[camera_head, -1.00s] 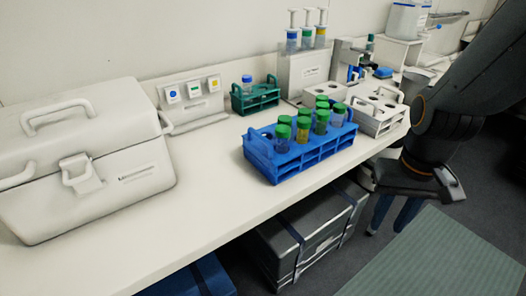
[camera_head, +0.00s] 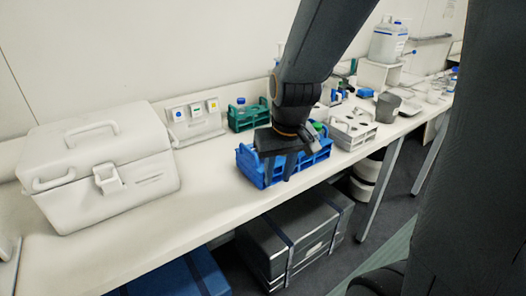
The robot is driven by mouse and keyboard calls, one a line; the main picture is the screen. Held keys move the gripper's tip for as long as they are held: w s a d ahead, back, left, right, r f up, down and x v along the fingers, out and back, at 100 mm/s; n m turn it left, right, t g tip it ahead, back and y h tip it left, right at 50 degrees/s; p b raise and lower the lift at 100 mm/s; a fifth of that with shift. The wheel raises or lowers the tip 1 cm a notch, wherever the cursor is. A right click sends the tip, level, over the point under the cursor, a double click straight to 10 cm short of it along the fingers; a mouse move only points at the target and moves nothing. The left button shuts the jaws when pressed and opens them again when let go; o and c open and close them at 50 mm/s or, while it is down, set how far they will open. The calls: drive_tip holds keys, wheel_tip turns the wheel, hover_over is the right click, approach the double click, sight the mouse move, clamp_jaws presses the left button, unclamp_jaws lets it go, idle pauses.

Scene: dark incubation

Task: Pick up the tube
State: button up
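The blue rack (camera_head: 243,160) stands near the front edge of the white bench. One green-capped tube (camera_head: 318,127) shows at its right back part. The other tubes are hidden behind my gripper and arm. My gripper (camera_head: 279,172) points down over the left and middle part of the rack, with its dark fingers in front of the rack's front side. Whether the fingers are around a tube, or touch one, I cannot tell.
A green rack (camera_head: 240,122) with a blue-capped tube stands behind. A large white case (camera_head: 105,185) fills the left. Bench front between case and blue rack is clear.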

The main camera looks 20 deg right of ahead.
drive_tip(key=w+r+t+p, duration=0.2)
drive_tip(key=w+r+p, duration=0.3)
drive_tip(key=r, duration=0.4)
drive_tip(key=shift+w+x, duration=0.2)
drive_tip(key=shift+x, duration=2)
drive_tip(key=shift+w+x, duration=0.2)
drive_tip(key=shift+x, duration=1.95)
drive_tip(key=shift+d+r, duration=0.1)
drive_tip(key=shift+r, duration=0.05)
drive_tip(key=c, duration=0.6)
drive_tip(key=shift+c, duration=0.2)
drive_tip(key=shift+r+p, duration=0.2)
drive_tip(key=shift+p, duration=0.15)
